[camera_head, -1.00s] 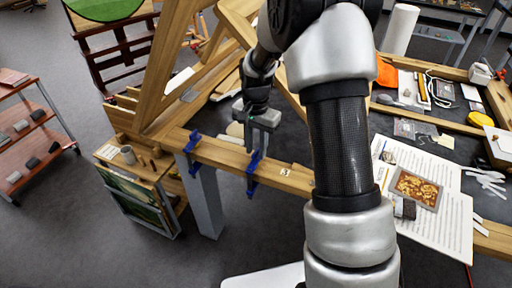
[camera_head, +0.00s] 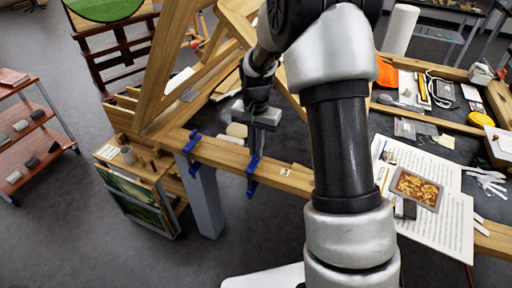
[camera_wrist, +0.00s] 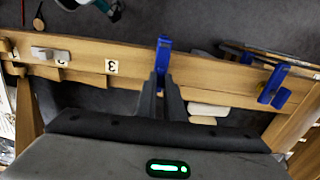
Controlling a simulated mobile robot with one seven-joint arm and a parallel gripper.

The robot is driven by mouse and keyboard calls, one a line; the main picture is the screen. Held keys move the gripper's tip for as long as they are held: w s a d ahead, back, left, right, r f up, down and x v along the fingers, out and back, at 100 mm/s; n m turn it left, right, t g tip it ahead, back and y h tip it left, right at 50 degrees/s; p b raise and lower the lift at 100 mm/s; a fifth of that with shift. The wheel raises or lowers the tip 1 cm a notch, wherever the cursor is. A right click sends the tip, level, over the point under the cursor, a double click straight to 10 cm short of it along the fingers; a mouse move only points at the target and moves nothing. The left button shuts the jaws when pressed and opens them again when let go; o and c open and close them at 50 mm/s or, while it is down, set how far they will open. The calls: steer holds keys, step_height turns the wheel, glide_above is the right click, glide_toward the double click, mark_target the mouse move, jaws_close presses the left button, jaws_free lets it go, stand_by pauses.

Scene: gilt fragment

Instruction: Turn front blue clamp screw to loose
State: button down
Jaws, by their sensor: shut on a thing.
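Two blue clamps grip the wooden beam (camera_head: 222,155) at the edge of the workbench. One blue clamp (camera_head: 252,184) is under my gripper (camera_head: 262,128); its top also shows in the wrist view (camera_wrist: 163,48), between my fingertips. My gripper points down and is shut on the upper part of this clamp, seemingly its screw, which my fingers largely hide. The other blue clamp (camera_head: 191,143) sits to the left on the same beam, apart from my gripper; in the wrist view it is at the right (camera_wrist: 274,86).
A gilt fragment (camera_head: 416,188) lies on printed sheets (camera_head: 440,225) at the right of the bench. A small wooden cabinet (camera_head: 150,160) with a cup stands left of the bench. Sloping timbers (camera_head: 165,60) rise behind the beam. Open floor lies in front.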

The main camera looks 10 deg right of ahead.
steer(key=c, duration=1.9)
jaws_free()
steer(key=shift+o, duration=0.2)
step_height(320, 180, up, 18)
steer(key=shift+f+p, duration=0.25)
steer(key=shift+p, duration=0.15)
